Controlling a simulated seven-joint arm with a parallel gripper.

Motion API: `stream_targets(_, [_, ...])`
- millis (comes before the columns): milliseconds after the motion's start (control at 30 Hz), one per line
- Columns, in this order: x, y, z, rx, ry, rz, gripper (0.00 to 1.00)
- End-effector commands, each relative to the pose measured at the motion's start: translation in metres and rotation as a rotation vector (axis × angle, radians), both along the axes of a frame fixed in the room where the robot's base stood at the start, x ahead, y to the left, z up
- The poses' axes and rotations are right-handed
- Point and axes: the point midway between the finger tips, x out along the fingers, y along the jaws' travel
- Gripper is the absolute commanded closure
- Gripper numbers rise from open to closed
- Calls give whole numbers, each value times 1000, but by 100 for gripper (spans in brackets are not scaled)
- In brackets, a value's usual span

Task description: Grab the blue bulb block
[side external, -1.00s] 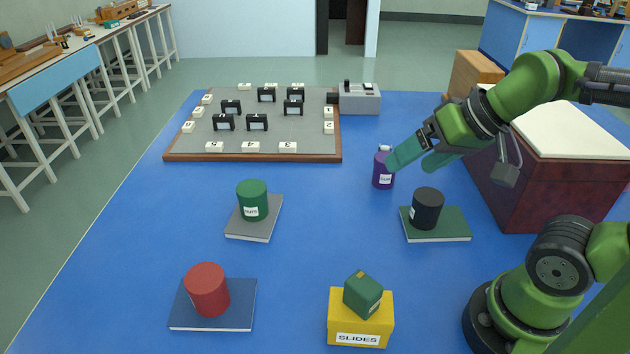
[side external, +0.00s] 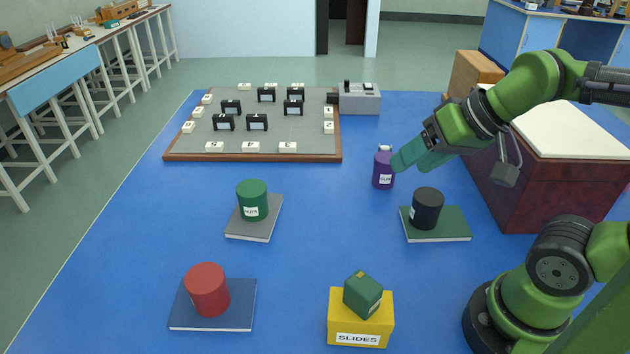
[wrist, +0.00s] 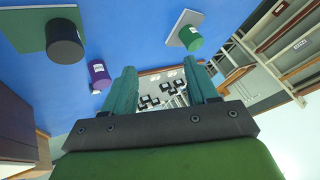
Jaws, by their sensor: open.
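I see no plainly blue bulb block. A violet-purple cylinder (side external: 383,170) with a white label and a small pale knob stands upright on the blue table; its label is too small to read. It also shows at the left of the wrist view (wrist: 99,78). My gripper (side external: 408,163) is open and empty, just right of the purple cylinder and close to it in the side view. Whether they touch cannot be told. In the wrist view the two teal fingers (wrist: 163,75) are apart with nothing between them, and the cylinder lies outside them.
A black cylinder (side external: 427,208) on a dark green book, a green one (side external: 252,200) on a grey book and a red one (side external: 207,289) on a blue book stand around. A yellow slides box (side external: 361,318) is in front. A grey board (side external: 270,138) lies behind.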

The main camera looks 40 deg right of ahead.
Motion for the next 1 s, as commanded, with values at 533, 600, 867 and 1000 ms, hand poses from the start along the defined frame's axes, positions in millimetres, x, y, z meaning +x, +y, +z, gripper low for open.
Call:
stream_targets(533, [40, -48, -19, 44, 158, -186, 43])
stream_targets(600, [62, -70, -19, 95, 210, -291, 43])
stream_targets(867, [134, -176, -38, 353, 383, -785, 43])
stream_targets(1000, [162, -243, -63, 516, 463, -1093, 43])
